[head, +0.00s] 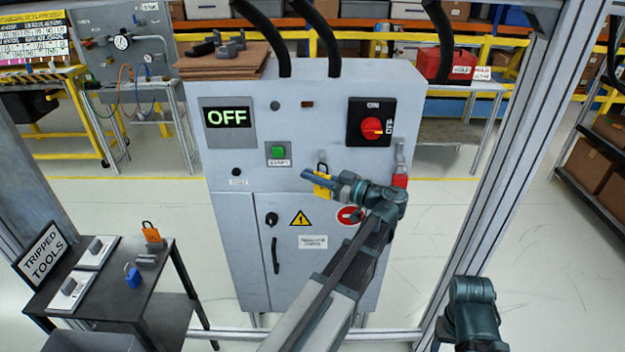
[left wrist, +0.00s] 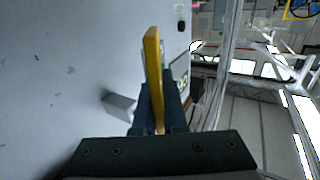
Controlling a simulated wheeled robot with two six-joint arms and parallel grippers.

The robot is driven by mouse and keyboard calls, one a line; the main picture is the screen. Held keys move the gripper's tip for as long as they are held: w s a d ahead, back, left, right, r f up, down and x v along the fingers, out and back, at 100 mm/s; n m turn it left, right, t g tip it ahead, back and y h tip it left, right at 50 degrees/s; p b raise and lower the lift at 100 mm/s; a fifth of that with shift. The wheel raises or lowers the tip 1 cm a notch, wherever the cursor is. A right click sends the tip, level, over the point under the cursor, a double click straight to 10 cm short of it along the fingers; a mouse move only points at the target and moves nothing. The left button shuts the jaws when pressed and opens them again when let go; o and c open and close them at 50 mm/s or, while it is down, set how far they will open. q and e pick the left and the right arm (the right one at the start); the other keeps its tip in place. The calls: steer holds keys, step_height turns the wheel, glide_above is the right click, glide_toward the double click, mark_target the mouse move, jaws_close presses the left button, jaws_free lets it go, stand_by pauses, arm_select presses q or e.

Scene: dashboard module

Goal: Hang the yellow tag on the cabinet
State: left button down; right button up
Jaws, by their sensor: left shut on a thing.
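The yellow tag (head: 322,190) is between the fingers of my left gripper (head: 315,180), in front of the cabinet (head: 230,155). A dark loop shows above it. In the left wrist view the yellow tag (left wrist: 153,65) is seen edge-on, upright between the dark fingers (left wrist: 160,110). The cabinet face (left wrist: 50,60) is close on the left there. I cannot tell whether the tag touches the cabinet. The cabinet has an OFF display, a green start button (head: 278,152) and a red rotary switch (head: 372,128). The fingers of my right gripper are not visible.
A red lock (head: 400,180) hangs at the cabinet's right side. A metal frame post (head: 510,150) stands right of the cabinet.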

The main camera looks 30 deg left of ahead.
arm_select(q)
steer(key=shift+w+a+f+b, duration=0.25)
steer(key=shift+w+a, duration=0.05)
steer(key=shift+w, duration=0.15)
steer(key=shift+w+a+f+b, duration=0.25)
steer(key=shift+w, duration=0.2)
stand_by(0.4)
steer(key=c, duration=0.9)
jaws_free()
steer(key=d, duration=1.3)
steer(key=shift+w+d, duration=0.2)
steer(key=shift+d, duration=0.2)
